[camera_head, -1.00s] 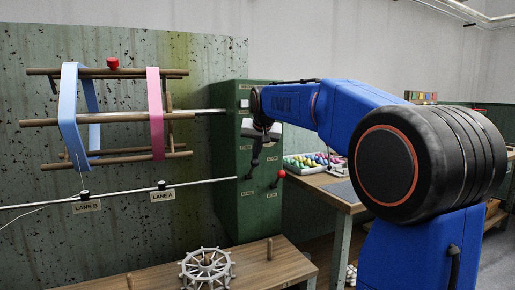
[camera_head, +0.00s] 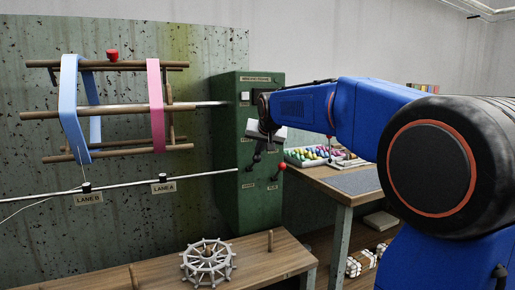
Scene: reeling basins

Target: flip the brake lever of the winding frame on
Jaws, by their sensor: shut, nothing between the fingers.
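The winding frame has a green cabinet (camera_head: 231,165) with labelled controls on its front. The brake lever (camera_head: 277,175) appears to be the short dark lever with a red knob (camera_head: 283,167), low on the right of that front, tilted up to the right. My gripper (camera_head: 252,167) points down in front of the cabinet, left of the red knob. Its dark fingers are shut and look empty, with a gap to the knob in the picture. The gripper hides part of the cabinet front. The small labels are too small to read.
The reel (camera_head: 96,113) carries a blue and a pink skein left of the cabinet. A thin rail (camera_head: 130,186) runs below it. A wooden bench (camera_head: 255,257) with a spoked wheel (camera_head: 208,262) stands in front. A side table (camera_head: 340,185) with a colourful tray stands right.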

